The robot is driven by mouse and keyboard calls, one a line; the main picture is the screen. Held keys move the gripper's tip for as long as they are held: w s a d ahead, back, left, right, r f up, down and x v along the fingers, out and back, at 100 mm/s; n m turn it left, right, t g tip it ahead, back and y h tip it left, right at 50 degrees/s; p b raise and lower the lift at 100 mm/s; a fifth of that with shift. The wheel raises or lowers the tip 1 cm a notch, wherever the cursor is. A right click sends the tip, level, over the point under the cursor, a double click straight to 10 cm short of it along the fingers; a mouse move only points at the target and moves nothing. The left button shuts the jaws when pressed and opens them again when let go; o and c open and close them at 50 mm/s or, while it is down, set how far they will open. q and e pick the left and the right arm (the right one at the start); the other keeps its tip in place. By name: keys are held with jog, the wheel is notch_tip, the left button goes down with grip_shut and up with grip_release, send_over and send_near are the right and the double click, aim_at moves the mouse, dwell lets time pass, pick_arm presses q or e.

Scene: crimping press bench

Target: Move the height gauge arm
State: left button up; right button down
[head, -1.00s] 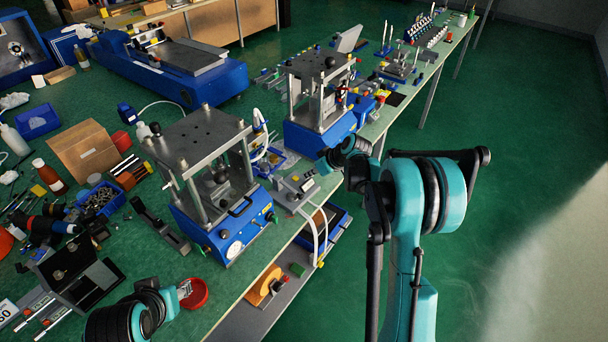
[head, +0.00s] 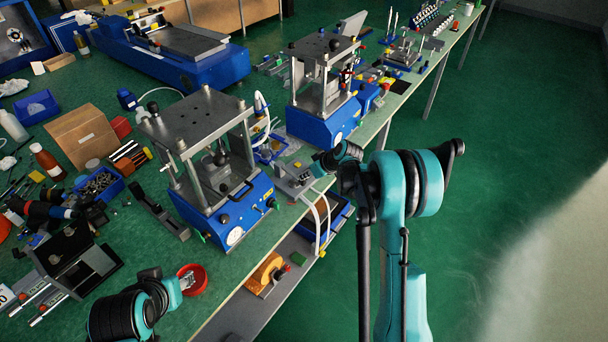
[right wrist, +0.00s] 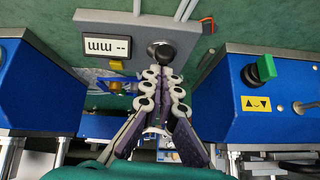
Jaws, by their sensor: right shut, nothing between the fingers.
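The height gauge is the grey unit (head: 291,176) between the two blue presses near the bench edge. In the right wrist view its grey body (right wrist: 115,25) carries a display reading "mm --", which appears upside down, and a black round knob (right wrist: 161,52). My right gripper (head: 313,170) is over the front of the gauge. In the right wrist view its fingers (right wrist: 163,77) are shut and empty, their tips just short of the knob; contact cannot be told. My left gripper (head: 180,284) is beside the red bowl at lower left; its fingers are too small to read.
The near blue press (head: 225,210) and the far blue press (head: 325,122) stand on either side of the gauge. Pale hoses (head: 320,220) hang over the bench edge. A red bowl (head: 194,274) is near my left gripper. The green floor at right is clear.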

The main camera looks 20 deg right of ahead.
jog(key=shift+f, duration=0.1)
jog(key=shift+s+d+f+b, duration=0.1)
jog(key=shift+s+f+b, duration=0.15)
jog(key=shift+f+b, duration=0.45)
jog(key=shift+s, duration=0.1)
